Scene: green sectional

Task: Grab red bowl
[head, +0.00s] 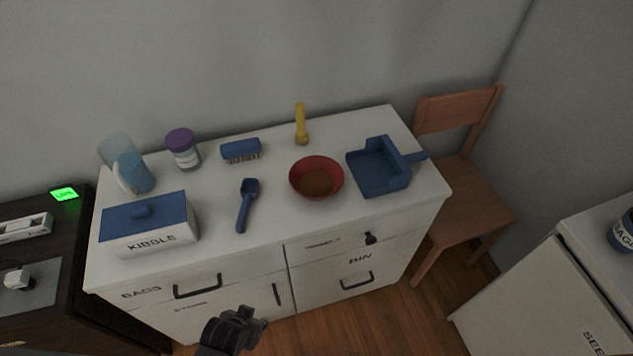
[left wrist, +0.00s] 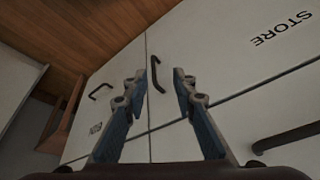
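The red bowl (head: 330,190) sits on the white cabinet's top, right of the middle, with brown contents inside. A blue scoop (head: 247,205) lies to its left and a blue dustpan (head: 370,180) to its right. My left gripper (head: 254,322) is in front of the cabinet, below its top and apart from the bowl. In the left wrist view, my left gripper (left wrist: 165,80) has its fingers spread with nothing between them, facing the cabinet front. The bowl is not in the left wrist view. My right gripper is not in view.
The cabinet top (head: 285,230) also holds a kibble box (head: 150,228), a pitcher (head: 133,172), a purple-lidded jar (head: 183,150), a brush (head: 240,150) and a yellow object (head: 301,125). Handles (head: 198,288) stick out from its front. A wooden chair (head: 462,195) stands at right.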

